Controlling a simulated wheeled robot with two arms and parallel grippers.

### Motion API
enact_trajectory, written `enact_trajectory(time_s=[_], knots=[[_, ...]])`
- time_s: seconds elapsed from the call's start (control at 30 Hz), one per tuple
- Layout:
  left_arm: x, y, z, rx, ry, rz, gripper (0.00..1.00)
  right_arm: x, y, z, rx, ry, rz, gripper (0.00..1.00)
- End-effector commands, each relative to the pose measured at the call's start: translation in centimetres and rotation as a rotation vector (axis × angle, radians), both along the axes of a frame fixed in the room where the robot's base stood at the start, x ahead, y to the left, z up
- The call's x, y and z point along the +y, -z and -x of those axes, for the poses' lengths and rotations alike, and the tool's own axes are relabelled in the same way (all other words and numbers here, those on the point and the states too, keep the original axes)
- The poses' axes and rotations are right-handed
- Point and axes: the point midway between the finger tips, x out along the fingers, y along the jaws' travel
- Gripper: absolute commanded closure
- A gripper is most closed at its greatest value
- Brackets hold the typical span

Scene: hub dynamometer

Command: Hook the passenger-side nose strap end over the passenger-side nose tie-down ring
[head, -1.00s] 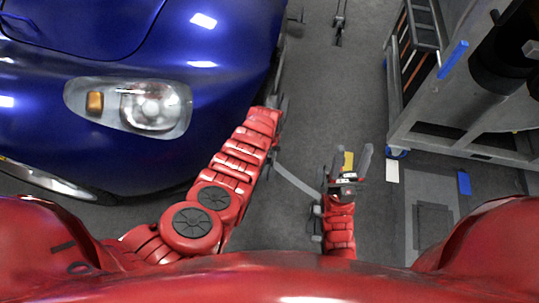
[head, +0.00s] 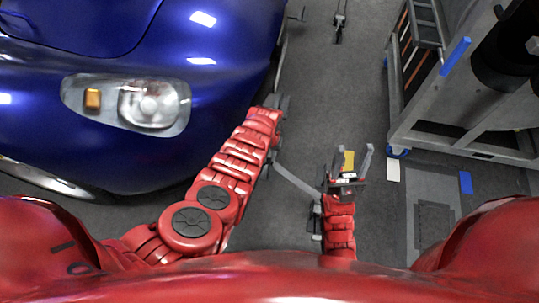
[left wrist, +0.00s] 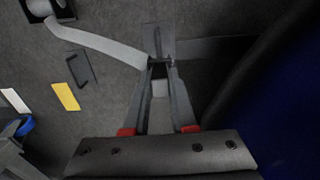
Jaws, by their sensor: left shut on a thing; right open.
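The nose strap (head: 298,183) is a grey band that runs from near my right forearm up to my left arm. In the left wrist view the strap (left wrist: 105,44) reaches my left gripper (left wrist: 161,62), which is shut on its end. My left gripper also shows in the head view (head: 279,104), low beside the blue car's nose. The fingers hide the hook shape. A grey plate (left wrist: 149,32) lies behind the fingertips; I cannot tell whether it carries the tie-down ring. My right gripper (head: 354,155) is open and empty above the floor.
The blue car (head: 225,95) fills the left side, close to my left arm. A steel bench (head: 455,130) with a blue caster stands at right. A yellow floor strip (left wrist: 66,96) and a dark bracket (left wrist: 79,68) lie near the strap. The middle floor is mostly clear.

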Motion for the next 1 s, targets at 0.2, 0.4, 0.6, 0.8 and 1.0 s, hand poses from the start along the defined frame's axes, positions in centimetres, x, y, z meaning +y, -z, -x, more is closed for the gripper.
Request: enact_trajectory(time_s=[0.2,0.4,0.6,0.8,1.0], knots=[[0.0,0.8,0.0,-0.001,0.000,0.000,1.00,0.0,0.8,0.0,0.000,0.000,0.000,0.50],[0.0,1.4,0.0,-0.001,0.000,0.001,1.00,0.0,1.4,0.0,0.000,0.000,0.000,0.50],[-0.1,2.0,0.0,-0.001,0.001,0.001,1.00,0.0,1.9,0.0,0.000,0.000,0.000,0.50],[-0.1,2.3,0.0,-0.001,0.001,0.000,1.00,0.0,2.2,0.0,0.000,0.000,0.000,0.50],[0.0,2.3,0.0,0.000,0.001,0.000,0.61,0.0,2.2,0.0,0.000,0.000,0.000,0.50]])
